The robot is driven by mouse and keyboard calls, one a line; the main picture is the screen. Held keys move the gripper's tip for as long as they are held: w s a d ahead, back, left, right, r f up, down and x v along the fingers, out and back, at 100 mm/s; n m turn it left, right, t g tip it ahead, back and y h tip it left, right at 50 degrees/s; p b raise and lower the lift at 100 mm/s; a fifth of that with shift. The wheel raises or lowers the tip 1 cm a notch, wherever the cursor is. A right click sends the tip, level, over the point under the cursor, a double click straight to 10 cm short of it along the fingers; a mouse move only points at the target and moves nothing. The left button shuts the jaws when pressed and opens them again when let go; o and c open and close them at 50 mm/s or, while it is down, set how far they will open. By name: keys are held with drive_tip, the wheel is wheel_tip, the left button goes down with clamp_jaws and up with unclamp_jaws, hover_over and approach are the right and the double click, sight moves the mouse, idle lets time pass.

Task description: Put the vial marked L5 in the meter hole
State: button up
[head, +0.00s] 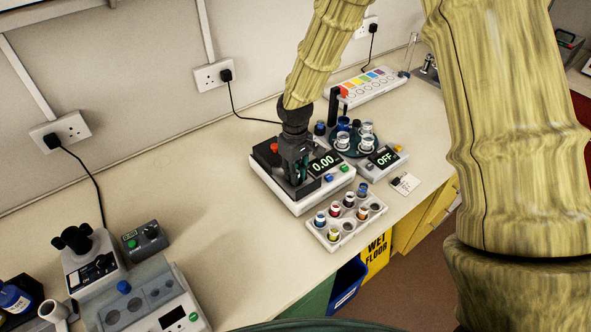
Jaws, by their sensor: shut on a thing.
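My gripper (296,178) points down over the dark top of the meter (290,203), left of its lit display reading 0.00 (325,162). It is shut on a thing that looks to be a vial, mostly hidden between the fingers. I cannot read any mark on it, and the meter hole is hidden under the gripper. I cannot tell whether the vial is above the hole or partly in it. A white rack (347,238) in front of the meter holds several vials with coloured bands; their marks are too small to read. Some rack holes are empty.
A second device reading OFF (384,158) stands right of the meter, beside a round dark carousel (354,151) of jars. A strip with coloured squares (368,87) is behind. The bench between is clear.

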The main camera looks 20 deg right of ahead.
drive_tip(key=shift+s, duration=0.15)
drive_tip(key=shift+f, duration=0.35)
drive_tip(key=o, duration=0.9)
drive_tip(key=shift+c, duration=0.2)
drive_tip(key=shift+r, duration=0.5)
wheel_tip(320, 180, up, 12)
drive_tip(key=b, duration=0.4)
drive_tip(key=shift+f, duration=0.2)
